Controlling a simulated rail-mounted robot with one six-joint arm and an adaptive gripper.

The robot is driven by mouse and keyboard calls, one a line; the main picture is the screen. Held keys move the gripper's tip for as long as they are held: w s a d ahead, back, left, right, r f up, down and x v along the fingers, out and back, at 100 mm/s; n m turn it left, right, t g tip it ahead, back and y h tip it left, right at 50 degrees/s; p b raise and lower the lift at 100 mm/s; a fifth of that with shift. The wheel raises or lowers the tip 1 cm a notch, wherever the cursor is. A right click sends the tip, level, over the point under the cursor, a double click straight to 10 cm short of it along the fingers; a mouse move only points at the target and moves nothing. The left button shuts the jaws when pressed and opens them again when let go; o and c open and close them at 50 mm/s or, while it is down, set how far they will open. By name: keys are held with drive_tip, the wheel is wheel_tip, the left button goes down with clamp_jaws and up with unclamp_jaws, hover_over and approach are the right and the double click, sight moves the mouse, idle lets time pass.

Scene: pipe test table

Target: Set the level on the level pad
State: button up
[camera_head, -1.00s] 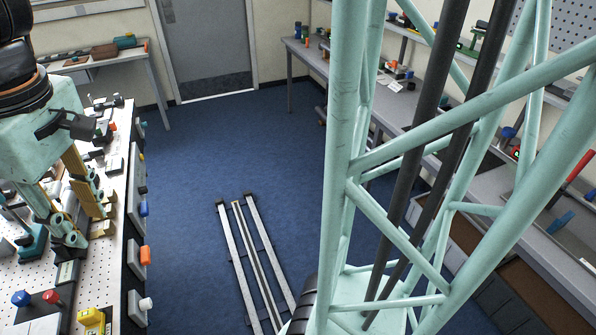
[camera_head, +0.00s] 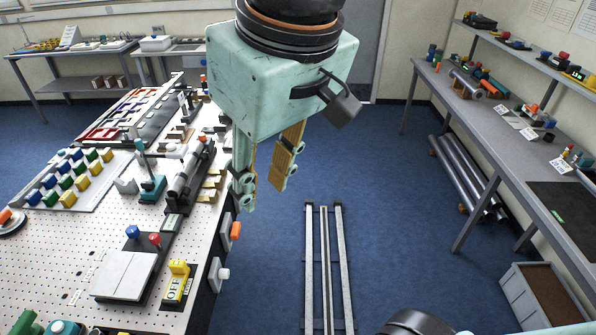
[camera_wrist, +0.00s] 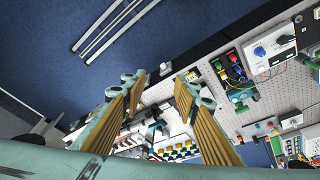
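My gripper (camera_head: 262,193) hangs in the upper middle of the head view, by the right edge of the perforated test table (camera_head: 95,240). Its two yellow-padded fingers are apart with nothing between them; the wrist view shows the same open gap (camera_wrist: 158,88). I cannot surely pick out the level or the level pad. A small green bar (camera_head: 557,215) lies on a dark mat (camera_head: 575,200) on the right bench, too small to identify. A grey pipe (camera_head: 188,175) sits on the test table beside a teal stand (camera_head: 151,186).
The test table also holds a block tray (camera_head: 95,155), a pale plate (camera_head: 124,272) and a yellow OFF switch (camera_head: 178,283). Floor rails (camera_head: 325,265) run beside it over clear blue floor.

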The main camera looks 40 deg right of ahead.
drive_tip(key=s+d+m, duration=0.1)
drive_tip(key=s, duration=0.5)
drive_tip(key=shift+r, duration=0.25)
